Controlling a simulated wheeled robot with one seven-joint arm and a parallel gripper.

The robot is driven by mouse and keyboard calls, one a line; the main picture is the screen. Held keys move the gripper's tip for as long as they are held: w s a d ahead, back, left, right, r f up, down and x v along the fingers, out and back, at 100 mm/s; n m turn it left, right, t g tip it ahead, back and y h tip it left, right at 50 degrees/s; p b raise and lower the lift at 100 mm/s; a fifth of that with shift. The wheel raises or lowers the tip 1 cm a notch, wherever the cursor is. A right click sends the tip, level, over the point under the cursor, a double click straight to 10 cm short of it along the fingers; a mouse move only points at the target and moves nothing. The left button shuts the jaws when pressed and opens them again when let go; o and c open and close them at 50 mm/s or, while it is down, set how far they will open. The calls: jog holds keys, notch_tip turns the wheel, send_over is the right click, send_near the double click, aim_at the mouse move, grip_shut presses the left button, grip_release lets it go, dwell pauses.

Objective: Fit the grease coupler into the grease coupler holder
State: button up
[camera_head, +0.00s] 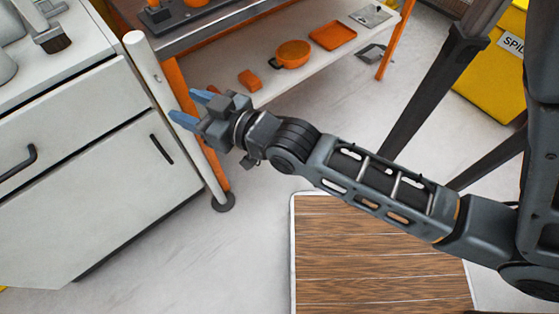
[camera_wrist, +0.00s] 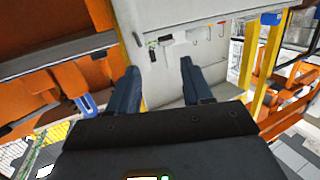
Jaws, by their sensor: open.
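I cannot make out the grease coupler or its holder for certain in either view. My gripper (camera_head: 184,105) is open with its blue fingers apart, in front of the white post at the left of the orange-legged bench in the head view. In the wrist view my gripper (camera_wrist: 160,66) shows nothing between its fingers, and a pale panel (camera_wrist: 165,80) stands beyond them. Small tools or fittings (camera_wrist: 163,42) hang on that panel, too small to name. A dark tray (camera_head: 172,17) with orange parts, cut off by the picture's top edge, lies on the bench's upper top.
A white cabinet (camera_head: 90,160) with a brush (camera_head: 52,40) on top stands left. The white post (camera_head: 160,85) rises beside it. The bench's lower shelf (camera_head: 290,85) holds an orange bowl (camera_head: 292,54), tray (camera_head: 333,35) and block (camera_head: 250,80). A yellow bin (camera_head: 490,80) stands right.

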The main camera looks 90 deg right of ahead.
jog(key=s+a+r+n+y, duration=0.3)
jog(key=s+a+n+y, duration=0.2)
jog(key=s+a, duration=1)
jog(key=s+y, duration=0.1)
jog(key=y, duration=0.1)
jog(key=shift+n+y, duration=0.3)
jog(key=shift+y, duration=0.1)
